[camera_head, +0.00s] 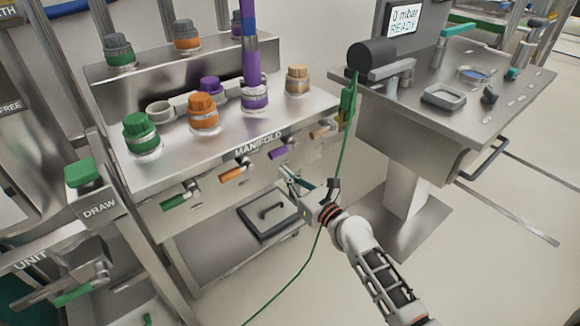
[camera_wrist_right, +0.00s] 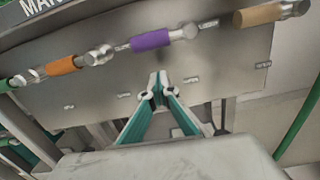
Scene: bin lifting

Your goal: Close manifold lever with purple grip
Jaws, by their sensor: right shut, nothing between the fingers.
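The manifold lever with the purple grip (camera_head: 279,152) is on the front face of the manifold (camera_head: 215,152). In the right wrist view the purple grip (camera_wrist_right: 150,40) lies roughly sideways, with its metal hub at its right end. My right gripper (camera_head: 291,176) is just below the purple grip in the head view. In the wrist view its teal-lined fingers (camera_wrist_right: 158,82) meet at the tips, shut and empty, below the purple grip and apart from it in the picture. My left gripper is not in view.
An orange-grip lever (camera_head: 232,173) and a green-grip lever (camera_head: 173,202) are left of the purple one; a tan-grip lever (camera_head: 320,132) is right. A green cable (camera_head: 341,150) hangs beside my right arm.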

